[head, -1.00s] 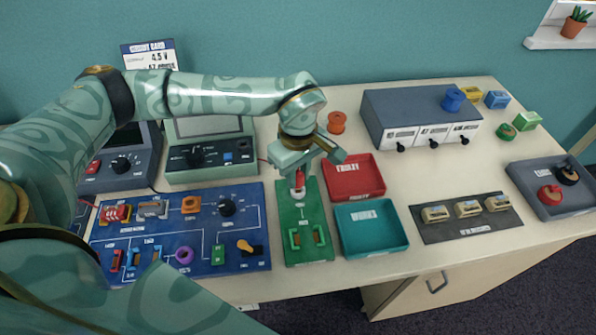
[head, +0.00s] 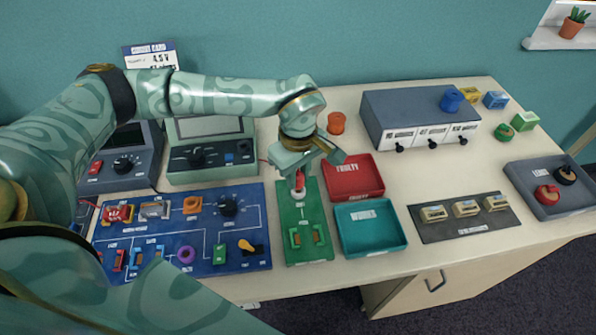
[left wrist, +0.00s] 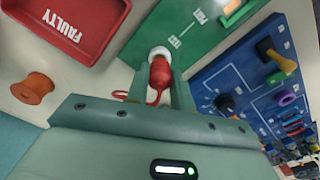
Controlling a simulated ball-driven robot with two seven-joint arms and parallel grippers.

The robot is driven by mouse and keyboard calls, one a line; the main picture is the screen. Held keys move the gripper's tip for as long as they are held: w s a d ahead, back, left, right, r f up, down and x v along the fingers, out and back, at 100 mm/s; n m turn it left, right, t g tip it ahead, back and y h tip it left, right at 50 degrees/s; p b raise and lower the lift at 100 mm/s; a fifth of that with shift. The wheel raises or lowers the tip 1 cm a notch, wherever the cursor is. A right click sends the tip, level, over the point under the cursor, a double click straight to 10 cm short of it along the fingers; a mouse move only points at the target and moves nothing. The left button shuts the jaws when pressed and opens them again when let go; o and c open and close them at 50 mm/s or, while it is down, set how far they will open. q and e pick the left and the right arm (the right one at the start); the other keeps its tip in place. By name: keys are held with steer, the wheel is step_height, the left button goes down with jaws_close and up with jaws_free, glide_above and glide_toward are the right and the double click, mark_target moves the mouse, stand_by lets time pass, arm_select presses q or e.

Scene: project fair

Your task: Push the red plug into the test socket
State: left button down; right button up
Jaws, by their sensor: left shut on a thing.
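The red plug (left wrist: 159,74) is held between the fingers of my left gripper (left wrist: 158,90), which is shut on it. A red lead curls beside it. The plug's far end meets the white ring of the test socket (left wrist: 158,52) on the green board (left wrist: 190,25). I cannot tell how deep it sits. In the head view my left gripper (head: 308,165) points down over the back part of the green board (head: 291,217), with the red plug (head: 299,180) below it, upright over the socket. My right gripper is not in view.
The red FAULTY tray (head: 372,194) and teal tray (head: 372,250) stand just right of the green board. The blue circuit board (head: 205,267) lies to its left. Meters (head: 210,175) stand behind. An orange spool (head: 336,122) is near the gripper.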

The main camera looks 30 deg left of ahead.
arm_select(q)
steer(key=shift+f+b, duration=0.45)
steer(key=shift+f, duration=0.5)
stand_by(1.1)
steer(key=c, duration=0.6)
jaws_free()
steer(key=shift+c, duration=0.2)
steer(key=shift+r, duration=0.15)
steer(key=shift+r+p, duration=3.4)
steer(key=shift+r, duration=0.55)
steer(key=shift+f, duration=0.1)
